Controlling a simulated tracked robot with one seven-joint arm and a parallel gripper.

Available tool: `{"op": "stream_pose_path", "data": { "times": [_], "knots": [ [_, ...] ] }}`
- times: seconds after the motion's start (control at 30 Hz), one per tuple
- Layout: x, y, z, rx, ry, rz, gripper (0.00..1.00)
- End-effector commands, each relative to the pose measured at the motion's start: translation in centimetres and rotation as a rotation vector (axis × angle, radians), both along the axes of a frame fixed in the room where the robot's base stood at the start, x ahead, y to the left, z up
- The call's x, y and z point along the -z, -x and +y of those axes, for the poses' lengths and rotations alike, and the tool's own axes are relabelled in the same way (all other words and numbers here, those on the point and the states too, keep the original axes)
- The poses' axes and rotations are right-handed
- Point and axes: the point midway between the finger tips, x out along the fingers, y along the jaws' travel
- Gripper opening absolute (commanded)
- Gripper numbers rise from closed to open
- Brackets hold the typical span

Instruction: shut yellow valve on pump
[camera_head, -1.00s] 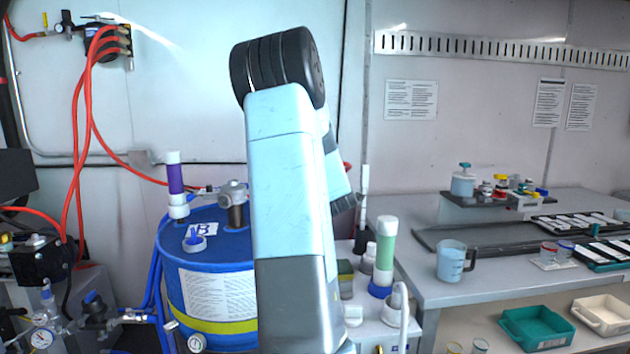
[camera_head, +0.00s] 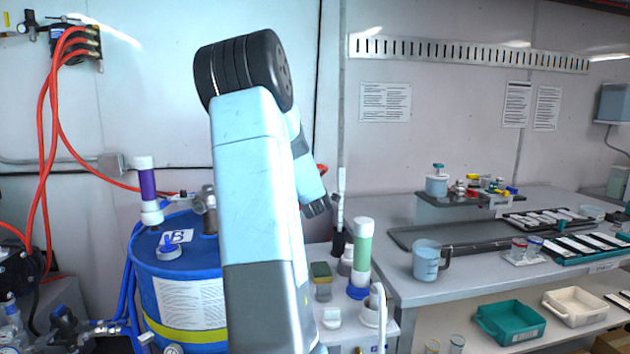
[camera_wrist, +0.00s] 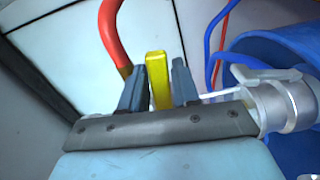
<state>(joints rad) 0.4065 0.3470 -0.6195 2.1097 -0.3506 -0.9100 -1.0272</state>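In the wrist view, a flat yellow valve handle (camera_wrist: 158,80) stands between the two dark grey fingers of my gripper (camera_wrist: 160,84). The valve body below the handle is hidden behind the gripper's front edge. In the head view, my arm stands upright in front of the blue drum and hides my gripper and the yellow handle. A dark pump unit (camera_head: 18,275) with red hoses shows at the left edge.
A red hose (camera_wrist: 112,35) rises just behind the fingers. A metal fitting (camera_wrist: 285,103) and blue drum (camera_wrist: 285,45) are close on the right. The drum (camera_head: 165,260) also shows beside my arm. A workbench (camera_head: 465,285) with a jug (camera_head: 426,260) is on the right.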

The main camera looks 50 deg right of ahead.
Motion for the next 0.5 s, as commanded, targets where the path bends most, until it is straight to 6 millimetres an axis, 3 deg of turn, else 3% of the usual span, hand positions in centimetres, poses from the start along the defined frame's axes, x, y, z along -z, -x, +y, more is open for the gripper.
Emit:
{"op": "stream_pose_path", "data": {
  "times": [0.23,0.5],
  "knots": [
    [-0.1,1.2,1.0,-0.001,0.001,-0.002,0.31],
    [-0.1,4.9,4.3,0.0,-0.001,-0.003,0.31]
  ]
}}
